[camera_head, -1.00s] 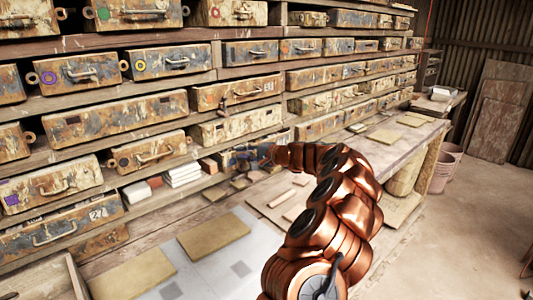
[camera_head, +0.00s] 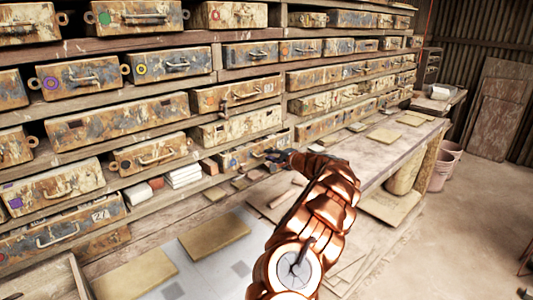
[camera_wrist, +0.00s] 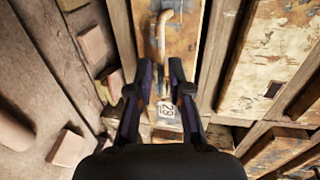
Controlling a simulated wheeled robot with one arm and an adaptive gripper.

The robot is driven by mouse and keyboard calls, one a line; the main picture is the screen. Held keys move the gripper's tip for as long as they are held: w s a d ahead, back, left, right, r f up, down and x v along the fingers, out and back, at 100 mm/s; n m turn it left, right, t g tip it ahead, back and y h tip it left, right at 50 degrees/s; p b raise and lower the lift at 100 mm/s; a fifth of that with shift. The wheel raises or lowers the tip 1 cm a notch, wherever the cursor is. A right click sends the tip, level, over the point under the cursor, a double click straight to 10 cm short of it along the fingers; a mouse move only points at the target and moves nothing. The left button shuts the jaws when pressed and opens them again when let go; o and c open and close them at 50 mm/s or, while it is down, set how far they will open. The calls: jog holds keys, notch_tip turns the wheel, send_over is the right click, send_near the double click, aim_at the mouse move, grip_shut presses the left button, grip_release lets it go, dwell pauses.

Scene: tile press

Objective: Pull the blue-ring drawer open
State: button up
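A blue ring cannot be made out clearly on any drawer. My gripper (camera_head: 277,154) is at the low, weathered drawer (camera_head: 245,157) in the middle of the head view, near the front's right part. In the wrist view my gripper (camera_wrist: 160,72) is open, its two black fingers apart and nothing clearly held between them. The rusty drawer front (camera_wrist: 184,38) lies ahead, with a bent metal handle (camera_wrist: 161,30) beyond the fingertips and a "28" label (camera_wrist: 166,109) between the fingers. Whether a finger touches the front cannot be told.
Another drawer (camera_head: 149,154), with a dark ring, is to the left. White tiles (camera_head: 183,176) and a brick-coloured block (camera_head: 155,183) sit on the ledge between. Tan tiles (camera_head: 215,236) lie on the bench. Open floor (camera_head: 455,230) is at right.

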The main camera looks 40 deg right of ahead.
jog(key=shift+w+f+p, duration=0.2)
jog(key=shift+w+p, duration=0.15)
jog(key=shift+w, duration=0.95)
grip_shut()
